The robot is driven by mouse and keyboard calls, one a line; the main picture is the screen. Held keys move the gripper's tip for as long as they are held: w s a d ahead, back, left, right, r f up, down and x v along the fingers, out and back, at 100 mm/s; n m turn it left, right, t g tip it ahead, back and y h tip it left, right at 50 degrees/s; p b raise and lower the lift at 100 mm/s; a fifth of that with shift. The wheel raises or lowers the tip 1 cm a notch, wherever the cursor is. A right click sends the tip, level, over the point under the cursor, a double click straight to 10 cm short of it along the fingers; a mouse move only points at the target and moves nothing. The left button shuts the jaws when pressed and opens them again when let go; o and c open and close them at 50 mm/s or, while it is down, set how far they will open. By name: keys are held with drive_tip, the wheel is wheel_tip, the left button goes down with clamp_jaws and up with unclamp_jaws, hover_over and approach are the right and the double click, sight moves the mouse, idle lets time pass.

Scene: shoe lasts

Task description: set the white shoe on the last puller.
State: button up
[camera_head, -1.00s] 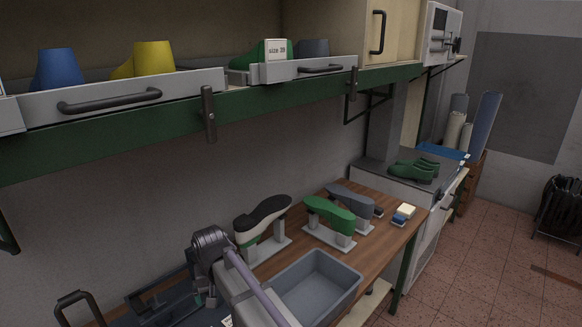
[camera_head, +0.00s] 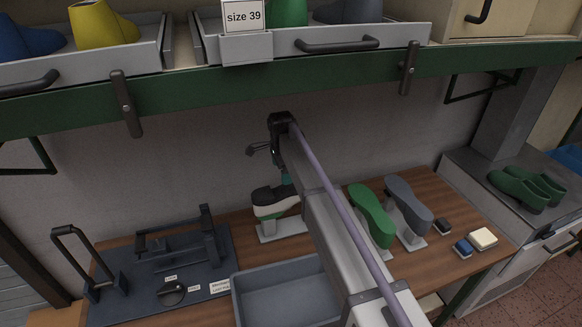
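The white shoe (camera_head: 267,211) is sole up on a pale stand (camera_head: 284,231) on the wooden bench, its black sole on top and a bit of green at its side. My gripper (camera_head: 287,180) hangs at the shoe's right end, partly behind my arm. Its fingers are too small and covered to tell whether they are open, or whether they touch the shoe. What seems to be the last puller, a dark fixture (camera_head: 182,246) with upright posts, stands to the left on a blue-grey base plate (camera_head: 130,297) with small labels.
A grey bin (camera_head: 287,274) stands in front of the shoe. Green (camera_head: 371,214) and grey (camera_head: 408,206) lasts stand on the right. A dark handle frame (camera_head: 88,262) rises at the left. A green shelf edge (camera_head: 270,68) with trays overhangs the bench. Small blocks (camera_head: 482,238) lie at the right.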

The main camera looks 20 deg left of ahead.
sight(286, 191)
drive_tip(key=f+b, duration=1.2)
drive_tip(key=shift+w+d+f, duration=0.1)
drive_tip(key=shift+w+d, duration=0.2)
drive_tip(key=shift+d, duration=0.05)
drive_tip(key=shift+c, duration=0.2)
drive_tip(key=c, duration=1.1)
drive_tip(key=shift+c, duration=0.2)
wheel_tip(286, 191, up, 12)
drive_tip(key=p, duration=1.1)
drive_tip(key=shift+f+p, duration=0.15)
drive_tip(key=shift+p, duration=0.2)
drive_tip(key=shift+f, duration=0.1)
